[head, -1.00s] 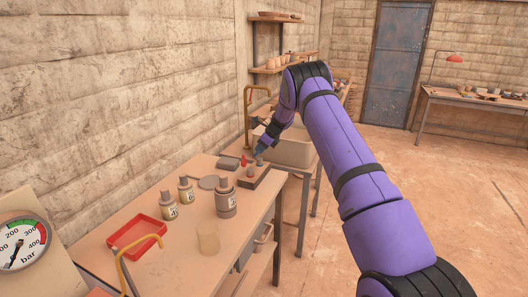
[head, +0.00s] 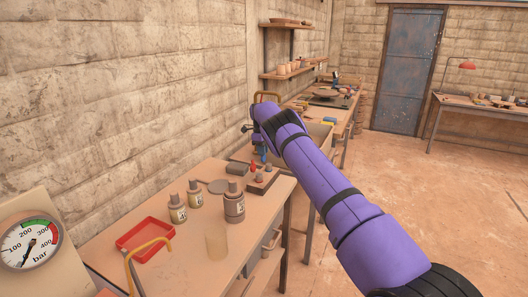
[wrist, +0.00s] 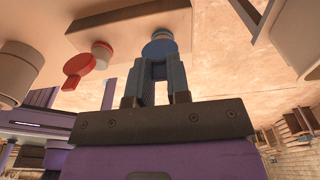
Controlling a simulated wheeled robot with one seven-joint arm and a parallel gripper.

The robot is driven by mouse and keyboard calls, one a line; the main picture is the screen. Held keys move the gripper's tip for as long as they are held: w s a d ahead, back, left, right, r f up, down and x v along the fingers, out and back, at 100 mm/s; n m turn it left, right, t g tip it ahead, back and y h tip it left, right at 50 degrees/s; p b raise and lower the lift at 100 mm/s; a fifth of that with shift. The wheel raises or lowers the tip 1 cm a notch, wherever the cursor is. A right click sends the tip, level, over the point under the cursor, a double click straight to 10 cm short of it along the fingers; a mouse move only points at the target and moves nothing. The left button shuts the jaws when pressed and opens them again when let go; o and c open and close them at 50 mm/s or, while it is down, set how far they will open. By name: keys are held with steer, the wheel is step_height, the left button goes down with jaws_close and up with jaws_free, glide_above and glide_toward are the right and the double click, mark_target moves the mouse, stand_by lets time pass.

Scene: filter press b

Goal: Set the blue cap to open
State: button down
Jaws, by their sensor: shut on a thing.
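The blue cap (wrist: 160,46) is in the wrist view, a round blue piece right at my fingertips. My gripper (wrist: 155,70) is shut on it, with its two dark fingers close together at the cap's edge. The cap cannot be told apart from the fingers there. Its setting cannot be read.
Brown bottles (head: 234,203), a red tray (head: 145,234) and a pressure gauge (head: 31,244) are nearer.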

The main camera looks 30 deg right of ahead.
steer(key=shift+w+f, duration=0.1)
steer(key=shift+f, duration=0.05)
stand_by(0.3)
steer(key=c, duration=1.1)
jaws_free()
steer(key=shift+r, duration=1.85)
steer(key=shift+s+a+r, duration=0.25)
steer(key=shift+s+a, duration=0.35)
steer(key=shift+s, duration=2)
steer(key=shift+s+a+r, duration=0.2)
steer(key=shift+s+a, duration=0.4)
steer(key=shift+s, duration=2)
steer(key=shift+s+a+r, duration=0.25)
steer(key=shift+s+a, duration=0.35)
steer(key=shift+s, duration=2)
